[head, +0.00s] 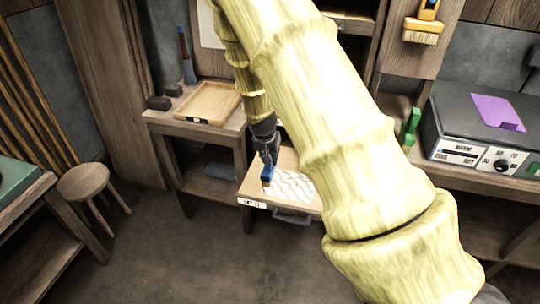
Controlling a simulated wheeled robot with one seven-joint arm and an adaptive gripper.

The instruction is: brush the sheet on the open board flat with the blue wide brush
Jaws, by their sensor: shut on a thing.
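The open board (251,187) is a pale wooden panel low in the middle of the head view, with a white label on its front edge and a grey handle below. The sheet (298,188) on it is white with dark wavy lines; my arm hides its right part. My gripper (267,160) is above the board's left part, shut on the blue wide brush (268,171). The brush points down at the sheet's left side. I cannot tell whether its bristles touch the sheet.
A wooden tray (207,103) lies on the bench at left, near dark blocks (159,103). A stool (86,184) stands on the floor at left. At right are a green object (411,127) and a grey machine (462,117) with a purple sheet. An orange brush (422,31) hangs above.

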